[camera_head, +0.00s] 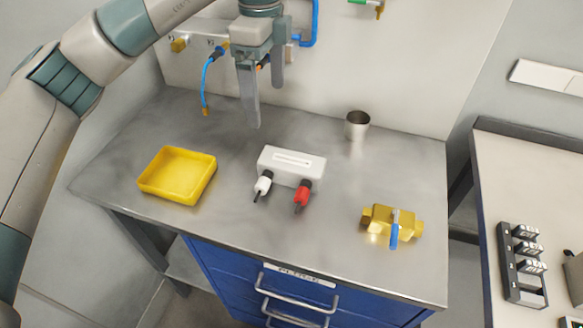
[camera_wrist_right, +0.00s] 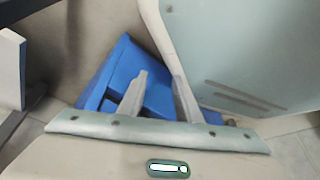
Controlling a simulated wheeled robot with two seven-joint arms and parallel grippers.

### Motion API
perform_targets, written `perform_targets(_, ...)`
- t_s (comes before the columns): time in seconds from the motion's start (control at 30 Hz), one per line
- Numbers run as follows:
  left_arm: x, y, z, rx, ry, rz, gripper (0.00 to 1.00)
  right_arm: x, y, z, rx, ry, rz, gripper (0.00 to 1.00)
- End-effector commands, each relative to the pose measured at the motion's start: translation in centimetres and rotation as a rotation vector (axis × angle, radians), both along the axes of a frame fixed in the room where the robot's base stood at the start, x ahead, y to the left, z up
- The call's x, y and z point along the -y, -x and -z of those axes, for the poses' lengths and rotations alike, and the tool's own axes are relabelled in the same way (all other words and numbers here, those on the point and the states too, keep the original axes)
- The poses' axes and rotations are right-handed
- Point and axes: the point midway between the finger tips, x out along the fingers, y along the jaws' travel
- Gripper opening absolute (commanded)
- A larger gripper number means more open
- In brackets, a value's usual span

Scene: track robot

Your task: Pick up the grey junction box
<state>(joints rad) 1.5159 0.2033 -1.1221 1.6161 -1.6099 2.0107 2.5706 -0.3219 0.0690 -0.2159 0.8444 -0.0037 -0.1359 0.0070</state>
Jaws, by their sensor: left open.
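The grey junction box (camera_head: 291,162) is a pale box lying on the metal worktop, with a white and a red connector on its front side. My left gripper (camera_head: 266,106) hangs above the back of the worktop, behind and a little left of the box, with its fingers pointing down. It is open and empty, apart from the box. My right gripper (camera_wrist_right: 160,78) shows only in the right wrist view. Its fingers stand apart with nothing between them, in front of a blue surface.
On the worktop (camera_head: 240,228) are a yellow tray (camera_head: 178,198) at left, a metal cup (camera_head: 357,125) at the back and a brass valve (camera_head: 380,220) with a blue handle at right. A back panel (camera_head: 380,60) has hanging cables (camera_head: 205,80). Another table (camera_head: 530,190) stands at right.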

Motion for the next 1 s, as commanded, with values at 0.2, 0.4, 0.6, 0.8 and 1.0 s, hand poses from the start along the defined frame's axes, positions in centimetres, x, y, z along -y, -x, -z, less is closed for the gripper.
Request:
perform_targets(0.2, 0.0, 0.0, 1.4, -0.004, 0.001, 0.001, 0.88, 0.5, 1.2, 0.1, -0.029, 0.008, 0.001, 0.31)
perform_targets(0.4, 0.0, 0.0, 4.0, -0.004, -0.001, 0.000, 0.88, 1.8, 4.3, 0.4, -0.105, 0.033, 0.003, 0.31)
perform_targets(0.6, 0.0, 0.0, 6.8, -0.003, 0.000, 0.000, 0.88, 3.1, 7.6, 0.5, -0.184, 0.056, 0.007, 0.31)
perform_targets(0.8, 0.0, 0.0, 9.4, -0.004, 0.001, 0.000, 0.88, 4.4, 10.9, 0.4, -0.259, 0.078, 0.009, 0.31)
perform_targets(1.0, 0.0, 0.0, 11.6, -0.002, 0.001, 0.000, 0.88, 4.7, 11.6, -0.1, -0.277, 0.082, 0.011, 0.31)
